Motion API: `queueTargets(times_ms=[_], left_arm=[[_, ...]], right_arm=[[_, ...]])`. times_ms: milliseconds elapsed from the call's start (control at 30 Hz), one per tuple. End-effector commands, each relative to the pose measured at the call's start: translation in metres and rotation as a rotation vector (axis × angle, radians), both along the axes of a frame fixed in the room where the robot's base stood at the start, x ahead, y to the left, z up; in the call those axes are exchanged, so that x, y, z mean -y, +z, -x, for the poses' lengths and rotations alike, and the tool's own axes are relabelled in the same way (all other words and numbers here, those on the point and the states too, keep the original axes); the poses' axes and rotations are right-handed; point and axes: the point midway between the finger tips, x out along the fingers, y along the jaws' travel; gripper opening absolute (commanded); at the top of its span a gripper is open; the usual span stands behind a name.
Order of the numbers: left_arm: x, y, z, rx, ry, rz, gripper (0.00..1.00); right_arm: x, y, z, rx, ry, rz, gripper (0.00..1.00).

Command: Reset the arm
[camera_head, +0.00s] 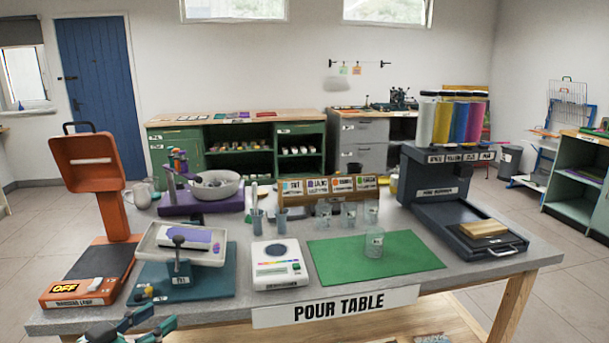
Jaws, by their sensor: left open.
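My left gripper (158,321) shows at the bottom left, at the front edge of the pour table (215,319). It is open, with its green and dark fingers pointing right and away from me. Nothing shows between its fingers. It is in front of the teal mat (215,285) and the orange lamp's base (95,275). The rest of my left arm is cut off by the bottom edge. My right gripper is not in view.
A white scale (280,283) and a green mat (335,268) with a clear glass (374,243) lie to the right. A dark dispenser (430,190) stands at the right.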

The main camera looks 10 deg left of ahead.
Motion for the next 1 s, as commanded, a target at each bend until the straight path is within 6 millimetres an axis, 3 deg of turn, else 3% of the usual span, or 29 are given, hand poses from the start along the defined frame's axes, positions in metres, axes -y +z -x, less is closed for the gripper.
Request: queueTargets(times_ms=[167, 267, 333, 467, 600, 700, 800, 1000], left_arm=[[0.051, -0.043, -0.019, -0.143, -0.062, 0.141, 0.53], [0.09, -0.083, -0.022, -0.28, -0.081, 0.232, 0.53], [0.123, -0.121, -0.016, -0.413, -0.081, 0.289, 0.53], [0.179, -0.195, 0.022, -0.7, -0.054, 0.343, 0.53], [0.217, -0.263, 0.091, -1.01, 0.01, 0.325, 0.53], [0.223, -0.297, 0.142, -1.199, 0.075, 0.291, 0.53], [0.216, -0.314, 0.175, -1.324, 0.152, 0.266, 0.53], [0.212, -0.317, 0.196, -1.404, 0.179, 0.222, 0.53]], right_arm=[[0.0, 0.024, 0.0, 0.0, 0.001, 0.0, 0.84], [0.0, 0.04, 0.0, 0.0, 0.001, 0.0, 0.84], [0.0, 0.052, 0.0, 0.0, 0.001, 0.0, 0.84], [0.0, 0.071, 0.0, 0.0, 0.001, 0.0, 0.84], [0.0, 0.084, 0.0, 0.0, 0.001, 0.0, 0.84], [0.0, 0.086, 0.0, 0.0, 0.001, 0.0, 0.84], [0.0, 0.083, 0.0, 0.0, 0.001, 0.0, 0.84], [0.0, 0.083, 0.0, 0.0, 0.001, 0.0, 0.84]])
